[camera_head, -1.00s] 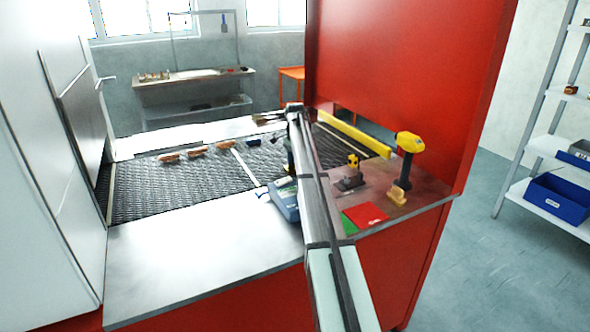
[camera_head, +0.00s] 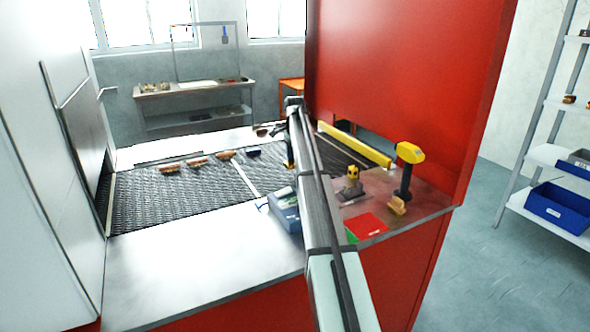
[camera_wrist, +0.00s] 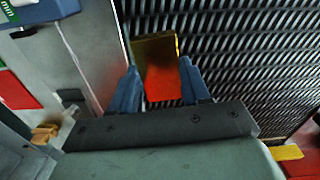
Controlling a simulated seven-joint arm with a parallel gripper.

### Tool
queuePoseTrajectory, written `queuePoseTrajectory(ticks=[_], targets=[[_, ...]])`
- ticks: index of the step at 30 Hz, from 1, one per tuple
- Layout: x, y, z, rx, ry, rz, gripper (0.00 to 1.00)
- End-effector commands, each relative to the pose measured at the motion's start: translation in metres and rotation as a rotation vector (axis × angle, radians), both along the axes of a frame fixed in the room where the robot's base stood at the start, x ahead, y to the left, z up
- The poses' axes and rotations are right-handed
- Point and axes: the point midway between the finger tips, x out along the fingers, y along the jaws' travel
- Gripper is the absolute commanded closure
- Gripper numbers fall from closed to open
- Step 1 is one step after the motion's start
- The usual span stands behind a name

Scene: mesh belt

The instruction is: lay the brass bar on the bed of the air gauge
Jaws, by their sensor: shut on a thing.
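My gripper (camera_wrist: 158,85) is shut on the brass bar (camera_wrist: 155,48), which sits between its two blue-grey fingers; the bar's near face looks red-orange. In the wrist view the bar is over the dark mesh belt, close to the metal ledge. In the head view my arm hides most of the gripper; its end is near the belt's right part. The air gauge appears to be the blue-grey box (camera_head: 284,208) on the front ledge, left of my arm. Part of it, with a green display, shows at the wrist view's upper left (camera_wrist: 40,12). Its bed is not clear.
Several brownish pieces (camera_head: 197,162) lie in a row on the mesh belt (camera_head: 150,195). Right of my arm are a yellow-and-black device (camera_head: 352,183), a red mat (camera_head: 367,225) and a yellow-headed scanner (camera_head: 408,165). The front-left metal ledge (camera_head: 200,260) is clear.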

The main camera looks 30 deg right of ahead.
Motion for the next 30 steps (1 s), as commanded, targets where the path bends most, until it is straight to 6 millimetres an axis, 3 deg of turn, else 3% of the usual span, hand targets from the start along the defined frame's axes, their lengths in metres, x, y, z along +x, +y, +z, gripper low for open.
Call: queuePoseTrajectory(ticks=[7, 11, 14, 18, 24, 30], targets=[[-0.001, -0.004, 0.029, 0.0, -0.001, -0.004, 1.0], [-0.009, -0.02, 0.041, -0.001, -0.001, -0.023, 1.0], [-0.028, -0.036, 0.05, -0.001, -0.001, -0.047, 1.0], [-0.078, -0.044, 0.057, -0.001, -0.001, -0.078, 1.0], [-0.143, -0.035, 0.055, 0.0, -0.001, -0.101, 1.0], [-0.178, -0.019, 0.048, 0.0, 0.0, -0.103, 1.0]])
